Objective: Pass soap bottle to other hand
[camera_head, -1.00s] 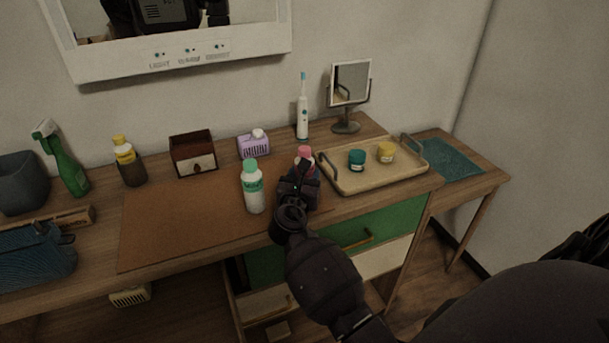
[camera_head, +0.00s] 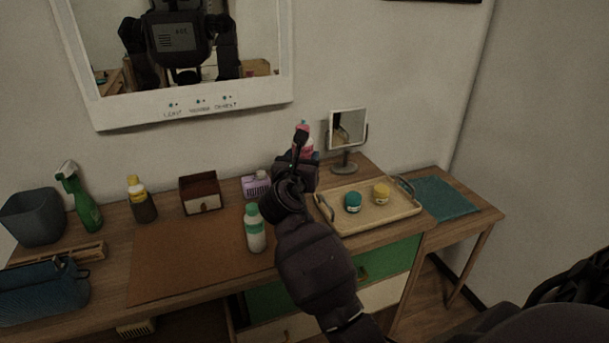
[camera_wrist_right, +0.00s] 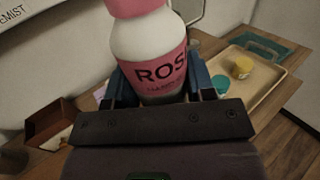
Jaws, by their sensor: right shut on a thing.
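A white bottle with a pink cap and a pink label reading "ROS" (camera_wrist_right: 155,55) fills the upper middle of the right wrist view. In the head view the bottle (camera_head: 303,138) shows only in part above my right gripper (camera_head: 302,160), which hides the rest. My right gripper, with blue fingers in the wrist view (camera_wrist_right: 165,88), is shut on this bottle and holds it up above the table, roughly upright. My left gripper is not in view.
The brown mat (camera_head: 185,260) has free room left of the green-capped bottle. A tray (camera_head: 395,222) with two small jars is to the right, a small mirror (camera_head: 347,130) behind it. A brown box, yellow-capped bottle and green spray bottle (camera_head: 80,200) line the back left.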

